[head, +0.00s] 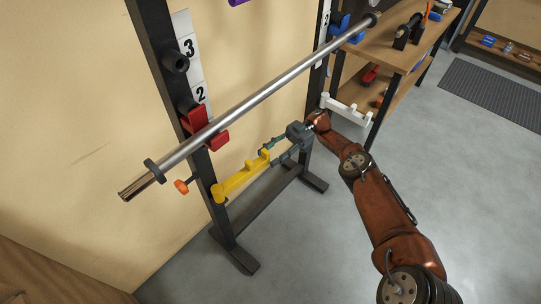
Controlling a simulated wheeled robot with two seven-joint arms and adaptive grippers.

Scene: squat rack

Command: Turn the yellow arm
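The yellow arm (236,181) is attached low on the near upright of the squat rack and sticks out to the right, with raised stubs on top. My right gripper (270,154) is at its free end, with its two dark green fingers apart. One finger is on the far side of the yellow end and one on the near side. I cannot tell whether either finger touches it. My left gripper is not in view.
A steel barbell (265,94) rests on the red holder (206,130) above the yellow arm. An orange knob (182,187) is left of the upright (205,180). A white arm (347,110) sticks out from the far upright. Wooden shelves (410,62) stand behind; grey floor in front is clear.

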